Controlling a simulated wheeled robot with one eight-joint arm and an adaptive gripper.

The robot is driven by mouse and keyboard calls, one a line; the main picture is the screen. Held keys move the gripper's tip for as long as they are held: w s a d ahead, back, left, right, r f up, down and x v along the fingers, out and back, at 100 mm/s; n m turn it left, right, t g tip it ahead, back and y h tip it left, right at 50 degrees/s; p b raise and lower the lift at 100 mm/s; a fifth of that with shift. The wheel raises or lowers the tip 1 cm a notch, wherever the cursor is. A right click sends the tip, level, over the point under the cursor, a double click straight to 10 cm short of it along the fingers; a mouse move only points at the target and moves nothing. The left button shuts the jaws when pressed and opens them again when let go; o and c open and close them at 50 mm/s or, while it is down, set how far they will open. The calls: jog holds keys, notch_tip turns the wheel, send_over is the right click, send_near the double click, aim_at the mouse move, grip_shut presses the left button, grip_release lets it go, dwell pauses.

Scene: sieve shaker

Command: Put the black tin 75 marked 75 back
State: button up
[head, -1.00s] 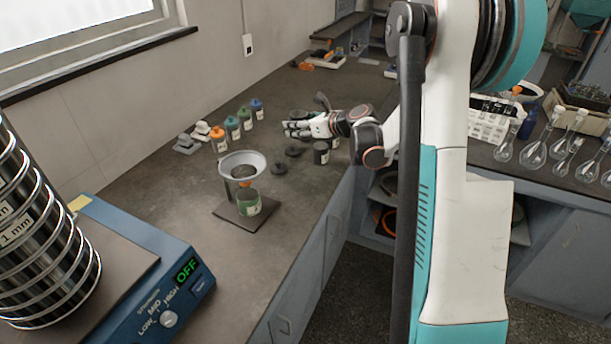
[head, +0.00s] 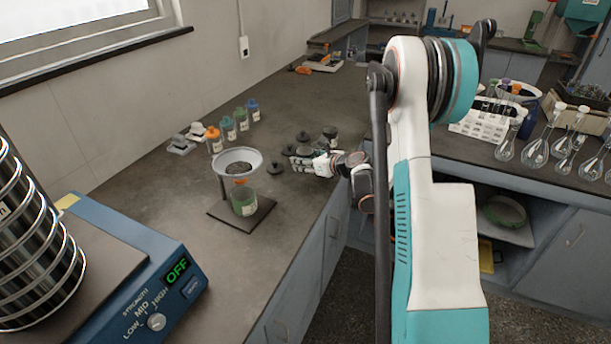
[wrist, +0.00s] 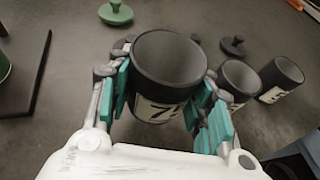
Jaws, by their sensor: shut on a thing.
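My gripper (wrist: 165,88) is shut on a black tin (wrist: 168,62) in the wrist view, with one teal-padded finger on each side. The tin is upright and has no lid on. Its pale label shows a 7; the rest of the label is partly hidden by the gripper. In the head view my gripper (head: 305,160) is over the bench to the right of the funnel stand, and the held tin is hard to make out there. I cannot tell whether the tin touches the bench.
Two other black tins (wrist: 238,80) (wrist: 282,78) stand close to the right. A dark lid (wrist: 233,46) and a green lid (wrist: 115,12) lie beyond.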

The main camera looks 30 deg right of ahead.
jog(key=shift+f+b, duration=0.8)
jog(key=shift+f, duration=1.35)
jog(key=shift+f, duration=0.15)
jog(key=o, duration=1.1)
jog(key=shift+s+r, duration=0.15)
jog(key=shift+r, duration=0.1)
jog(key=p+v, duration=0.3)
jog(key=v, duration=0.8)
jog(key=shift+s+d, duration=0.1)
jog(key=shift+s, duration=0.25)
